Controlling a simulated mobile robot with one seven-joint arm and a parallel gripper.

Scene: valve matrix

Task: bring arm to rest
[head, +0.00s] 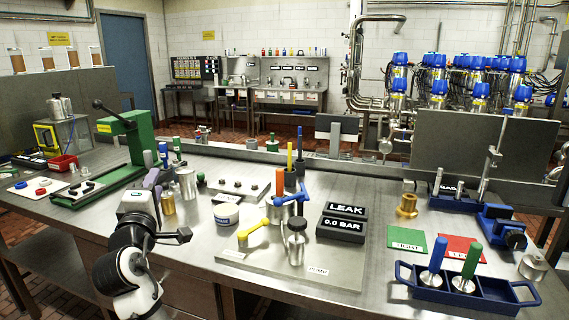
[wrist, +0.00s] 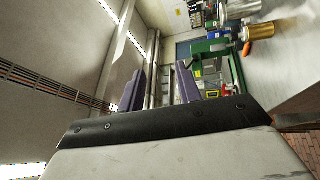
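My arm shows at the lower left of the head view, raised in front of the steel bench (head: 225,265). My gripper (head: 155,180) is at the arm's upper end, with purple fingers, near the green press and left of the small metal cylinders. In the wrist view my gripper (wrist: 160,80) has its two purple fingers well apart, with nothing between them. That view is turned on its side, with wall, ceiling and the green press (wrist: 233,70) beyond the fingers. The exact gap between gripper and bench is hard to tell.
The green press (head: 127,145) stands behind my gripper. A brass cylinder (head: 168,203) and a steel cylinder (head: 187,183) stand close on its right. A valve plate (head: 290,262) with a yellow lever (head: 258,230) lies mid-bench. A blue tray (head: 467,290) holds two handled plugs at right.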

